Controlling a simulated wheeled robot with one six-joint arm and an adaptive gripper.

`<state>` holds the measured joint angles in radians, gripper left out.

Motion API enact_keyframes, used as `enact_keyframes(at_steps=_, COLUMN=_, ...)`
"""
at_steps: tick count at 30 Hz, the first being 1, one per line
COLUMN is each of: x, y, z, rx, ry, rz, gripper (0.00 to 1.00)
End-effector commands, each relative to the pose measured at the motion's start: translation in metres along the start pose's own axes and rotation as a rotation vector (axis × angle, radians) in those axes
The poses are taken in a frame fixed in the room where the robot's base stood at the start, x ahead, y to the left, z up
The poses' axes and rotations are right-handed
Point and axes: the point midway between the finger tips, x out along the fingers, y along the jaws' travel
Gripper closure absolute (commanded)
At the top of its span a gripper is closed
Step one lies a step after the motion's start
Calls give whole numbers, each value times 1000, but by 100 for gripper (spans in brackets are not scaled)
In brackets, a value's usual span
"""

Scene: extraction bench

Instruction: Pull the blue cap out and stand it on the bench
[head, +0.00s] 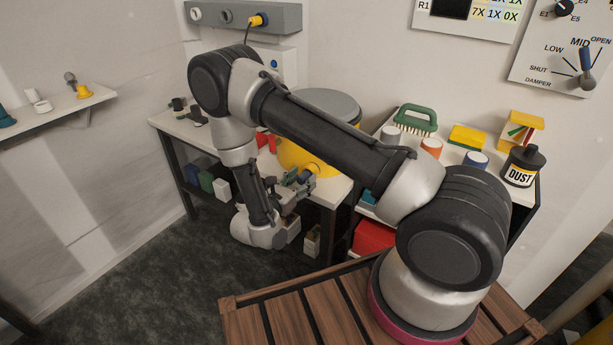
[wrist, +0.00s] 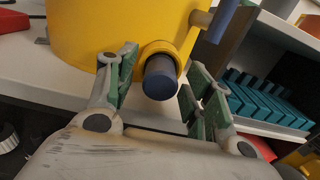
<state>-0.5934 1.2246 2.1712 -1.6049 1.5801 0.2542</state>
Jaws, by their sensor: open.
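The blue cap (wrist: 160,78) is dark and round. It sits in a yellow collar on the side of the yellow drum (wrist: 110,25) in the wrist view. My gripper (wrist: 158,88) is open, with one green-padded finger on each side of the cap. Gaps show between the pads and the cap, and nothing is held. In the head view my gripper (head: 290,192) is low at the front of the drum (head: 294,158), and I cannot clearly make out the cap there. The drum stands on the white bench (head: 335,190); its top also shows in the wrist view (wrist: 70,78).
A blue handle (wrist: 222,20) sticks out from the drum just right of the cap. Red items (head: 266,142) lie on the bench left of the drum. A shelf with teal blocks (wrist: 262,102) is to the right. A cart holds a green brush (head: 416,120) and a black DUST bottle (head: 521,168).

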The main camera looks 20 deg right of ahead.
Motion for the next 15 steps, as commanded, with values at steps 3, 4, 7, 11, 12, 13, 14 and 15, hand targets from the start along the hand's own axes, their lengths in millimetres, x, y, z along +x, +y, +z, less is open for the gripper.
enact_keyframes(at_steps=3, x=0, y=0, z=0, rx=0, ry=0, rz=0, gripper=48)
enact_keyframes(at_steps=4, x=0, y=0, z=0, rx=0, ry=0, rz=0, gripper=48)
enact_keyframes(at_steps=7, x=0, y=0, z=0, rx=0, ry=0, rz=0, gripper=61)
enact_keyframes(at_steps=11, x=0, y=0, z=0, rx=0, ry=0, rz=0, gripper=85)
enact_keyframes(at_steps=12, x=0, y=0, z=0, rx=0, ry=0, rz=0, gripper=92)
enact_keyframes(at_steps=13, x=0, y=0, z=0, rx=0, ry=0, rz=0, gripper=97)
enact_keyframes(at_steps=14, x=0, y=0, z=0, rx=0, ry=0, rz=0, gripper=100)
enact_keyframes(at_steps=15, x=0, y=0, z=0, rx=0, ry=0, rz=0, gripper=100)
